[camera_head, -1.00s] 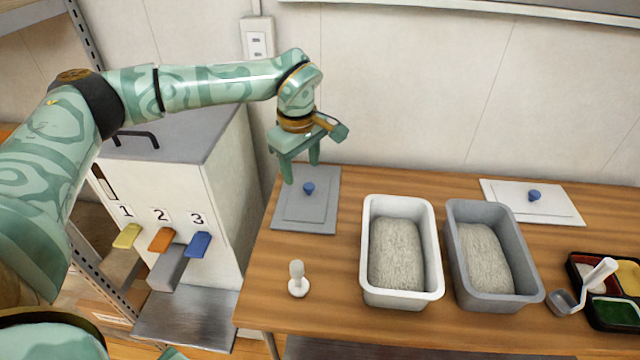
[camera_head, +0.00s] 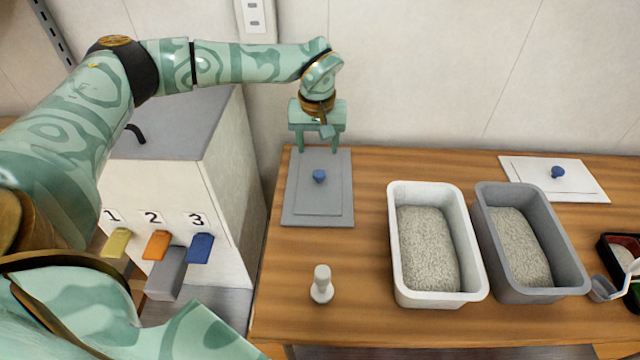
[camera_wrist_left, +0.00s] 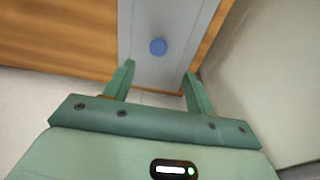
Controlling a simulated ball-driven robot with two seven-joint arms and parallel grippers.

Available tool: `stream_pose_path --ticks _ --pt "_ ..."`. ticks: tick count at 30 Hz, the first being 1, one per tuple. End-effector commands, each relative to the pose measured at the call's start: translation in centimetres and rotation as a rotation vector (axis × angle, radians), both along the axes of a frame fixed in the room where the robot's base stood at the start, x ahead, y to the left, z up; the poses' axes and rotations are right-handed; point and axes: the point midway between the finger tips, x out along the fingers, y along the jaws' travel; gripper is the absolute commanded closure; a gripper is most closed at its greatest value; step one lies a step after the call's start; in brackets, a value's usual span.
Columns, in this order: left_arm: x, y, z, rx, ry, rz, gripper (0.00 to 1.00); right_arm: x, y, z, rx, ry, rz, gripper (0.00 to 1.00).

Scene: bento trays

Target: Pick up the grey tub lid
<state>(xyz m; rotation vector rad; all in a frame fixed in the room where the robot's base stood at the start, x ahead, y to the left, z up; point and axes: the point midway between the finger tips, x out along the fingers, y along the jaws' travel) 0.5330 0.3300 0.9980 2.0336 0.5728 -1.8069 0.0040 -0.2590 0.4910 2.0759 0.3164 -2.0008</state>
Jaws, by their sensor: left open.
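The grey tub lid (camera_head: 333,200) lies flat at the back left of the wooden table, with a round blue knob (camera_head: 319,176) on top. My left gripper (camera_head: 318,150) is open and empty above the lid's back edge, behind the knob. In the left wrist view, the knob (camera_wrist_left: 158,46) shows beyond and roughly between the two open fingers (camera_wrist_left: 158,78), on the grey lid (camera_wrist_left: 178,72). The fingers do not touch the knob. My right gripper is not in view.
A white tub (camera_head: 396,245) and a grey tub (camera_head: 483,240), both with grainy grey contents, stand right of the lid. A white lid (camera_head: 590,185) lies at the back right. A white stamp-like object (camera_head: 321,285) stands in front. The wall is close behind.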

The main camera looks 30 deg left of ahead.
Motion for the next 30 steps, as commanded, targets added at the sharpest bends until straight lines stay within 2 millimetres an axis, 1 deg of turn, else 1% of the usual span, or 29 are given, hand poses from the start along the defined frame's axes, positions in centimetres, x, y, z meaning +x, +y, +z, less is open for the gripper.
stream_pose_path --ticks 1,3,6,11,13,18,20,22,27,28,29,30 --pt "0.1 0.0 -1.6 0.0 0.004 0.0 0.44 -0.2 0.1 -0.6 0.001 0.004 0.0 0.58" --pt "0.3 0.1 -2.9 0.0 0.002 -0.001 0.44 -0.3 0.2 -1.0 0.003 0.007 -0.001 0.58" --pt "0.5 0.2 -4.1 0.0 0.0 0.001 0.44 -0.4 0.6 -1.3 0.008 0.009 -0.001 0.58" --pt "0.6 0.2 -4.9 0.0 -0.001 0.001 0.44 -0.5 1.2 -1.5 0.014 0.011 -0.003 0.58" --pt "0.7 0.3 -5.6 0.0 0.0 0.001 0.44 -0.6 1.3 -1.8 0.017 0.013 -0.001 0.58" --pt "1.2 0.5 -8.6 0.0 0.002 0.001 0.44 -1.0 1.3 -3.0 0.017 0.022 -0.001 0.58" --pt "1.2 0.5 -9.4 -0.001 0.003 0.001 0.44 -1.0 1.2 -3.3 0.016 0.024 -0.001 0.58" --pt "1.3 0.6 -9.7 -0.001 -0.001 0.001 0.44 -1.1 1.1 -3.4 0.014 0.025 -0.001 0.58" --pt "1.4 0.6 -9.5 -0.001 -0.003 0.001 0.44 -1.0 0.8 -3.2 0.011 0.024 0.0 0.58" --pt "1.4 0.6 -9.5 -0.001 -0.003 0.001 0.47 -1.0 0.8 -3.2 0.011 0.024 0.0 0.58" --pt "1.4 0.6 -9.5 -0.001 -0.003 0.001 0.55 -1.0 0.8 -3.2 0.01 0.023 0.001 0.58" --pt "1.4 0.6 -9.5 -0.001 -0.003 0.001 0.67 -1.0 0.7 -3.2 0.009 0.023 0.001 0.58"
